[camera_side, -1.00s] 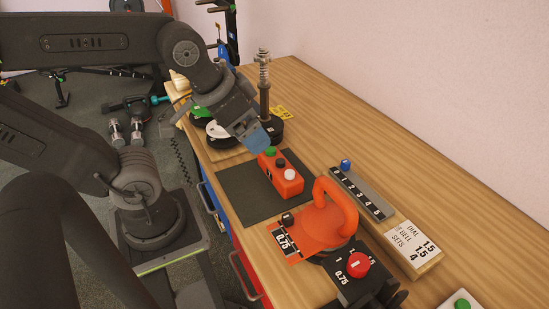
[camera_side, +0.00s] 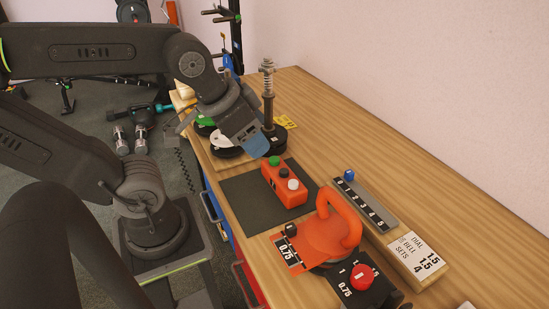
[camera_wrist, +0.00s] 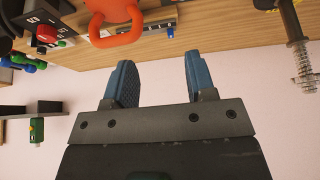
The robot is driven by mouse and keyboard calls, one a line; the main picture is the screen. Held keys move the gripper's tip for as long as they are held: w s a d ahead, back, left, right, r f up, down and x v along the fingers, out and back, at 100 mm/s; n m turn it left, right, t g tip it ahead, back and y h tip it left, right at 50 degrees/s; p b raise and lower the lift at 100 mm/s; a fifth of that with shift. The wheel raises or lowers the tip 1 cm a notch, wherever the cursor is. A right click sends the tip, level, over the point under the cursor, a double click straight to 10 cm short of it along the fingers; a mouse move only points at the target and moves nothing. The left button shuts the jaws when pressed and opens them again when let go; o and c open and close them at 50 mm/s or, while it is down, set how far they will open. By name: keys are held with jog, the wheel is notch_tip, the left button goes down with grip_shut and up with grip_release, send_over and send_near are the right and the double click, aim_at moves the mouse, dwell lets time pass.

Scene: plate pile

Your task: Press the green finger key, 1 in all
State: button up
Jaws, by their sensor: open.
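The green finger key (camera_side: 275,160) is the far button on a small orange box (camera_side: 290,197), beside a black and a white button. The box stands on a dark mat (camera_side: 240,193). In the side view, my gripper (camera_side: 260,153) hangs just left of and above the green key, its blue fingertips pointing down toward the box. Any gap between fingertips and key is hard to judge. The wrist view shows the gripper (camera_wrist: 158,75) with its two blue fingers apart and nothing between them. I cannot make out the green key in that view.
An orange handled weight (camera_side: 325,236) and a red knob (camera_side: 362,277) stand nearer the camera. A numbered strip (camera_side: 364,200) with a blue slider lies to the right. A spring-topped post (camera_side: 268,95) rises behind my gripper. The bench's right side is largely clear.

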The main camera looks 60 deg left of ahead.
grip_shut()
dwell(1.1)
